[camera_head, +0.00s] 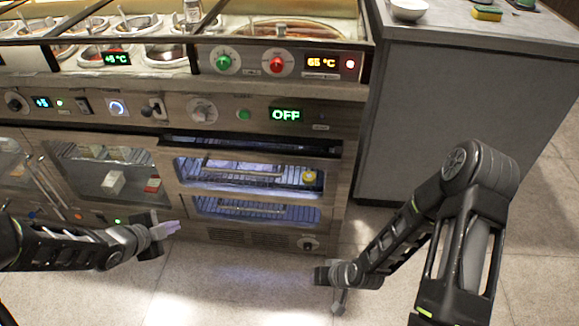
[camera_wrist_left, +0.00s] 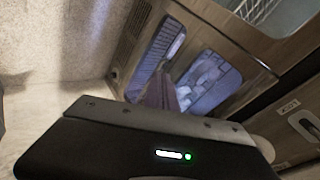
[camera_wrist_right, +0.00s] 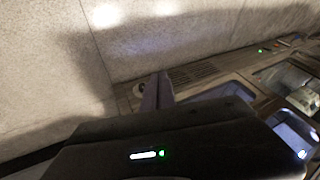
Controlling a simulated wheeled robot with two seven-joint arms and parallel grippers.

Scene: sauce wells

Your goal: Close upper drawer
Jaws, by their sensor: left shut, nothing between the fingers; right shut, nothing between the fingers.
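The upper drawer (camera_head: 255,174) of the steel counter unit has a lit window and a wire rack inside. A dark gap shows along its top edge, so it looks partly pulled out. The lower drawer (camera_head: 258,211) below it looks flush. My left gripper (camera_head: 168,230) is shut and empty, low at the left of the drawers and apart from them as far as I can tell. Its fingers (camera_wrist_left: 162,92) show before the lit windows in the left wrist view. My right gripper (camera_head: 338,302) is shut and empty over the floor, right of the drawers; its fingers (camera_wrist_right: 156,94) point toward the unit's base.
A glass-fronted compartment (camera_head: 85,180) with boxes inside is left of the drawers. Knobs and an OFF display (camera_head: 286,115) sit above. A grey counter block (camera_head: 450,120) stands at the right. The floor (camera_head: 240,285) in front is clear.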

